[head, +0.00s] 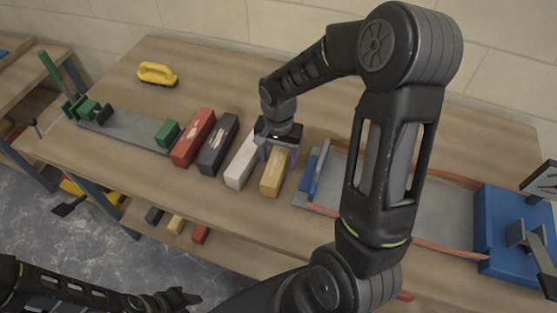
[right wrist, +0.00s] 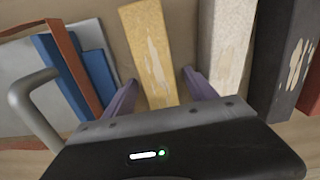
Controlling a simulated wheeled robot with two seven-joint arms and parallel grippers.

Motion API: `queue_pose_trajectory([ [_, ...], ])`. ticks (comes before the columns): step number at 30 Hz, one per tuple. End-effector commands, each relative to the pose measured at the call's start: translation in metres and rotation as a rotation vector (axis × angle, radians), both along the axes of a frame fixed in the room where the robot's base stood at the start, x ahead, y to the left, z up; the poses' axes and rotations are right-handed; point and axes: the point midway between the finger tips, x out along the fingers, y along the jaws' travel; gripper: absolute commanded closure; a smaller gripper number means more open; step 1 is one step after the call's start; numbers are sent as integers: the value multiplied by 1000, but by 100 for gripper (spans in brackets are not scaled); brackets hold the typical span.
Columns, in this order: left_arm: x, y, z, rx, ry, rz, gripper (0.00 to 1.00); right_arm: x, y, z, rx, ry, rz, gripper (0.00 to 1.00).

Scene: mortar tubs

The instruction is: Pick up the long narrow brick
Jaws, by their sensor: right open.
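Four bricks lie side by side on the bench: a red brick (head: 193,138), a dark grey brick (head: 218,145), a whitish brick (head: 240,165) and a yellow brick (head: 272,182). The yellow brick (right wrist: 150,50) looks narrow in the right wrist view, with worn pale patches. My right gripper (head: 279,155) is open over it, its purple fingers on either side. I cannot tell whether they touch it. The gripper hides the brick's far part in the head view. My left gripper (head: 176,298) is low at the bottom left, away from the bricks; its jaws are unclear.
The whitish brick (right wrist: 227,45) is close beside one finger. A blue-ended clamp (head: 318,172) stands right of the yellow brick, with a large blue vise-like block (head: 505,232) further right. A green clamp (head: 85,108) and yellow float (head: 157,74) are left. The bench's back middle is clear.

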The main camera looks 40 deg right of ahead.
Motion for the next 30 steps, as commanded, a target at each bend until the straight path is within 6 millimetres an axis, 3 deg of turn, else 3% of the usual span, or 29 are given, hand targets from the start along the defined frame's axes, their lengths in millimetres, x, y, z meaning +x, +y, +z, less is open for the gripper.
queue_pose_trajectory([
  [14, 0, 0, 0, 0, 0, 0, 64, 0, 0, 0, 0, 0, 0, 35],
  [30, 0, 0, 0, 0, 0, 0, 64, 0, 0, 1, 0, 0, 0, 78],
])
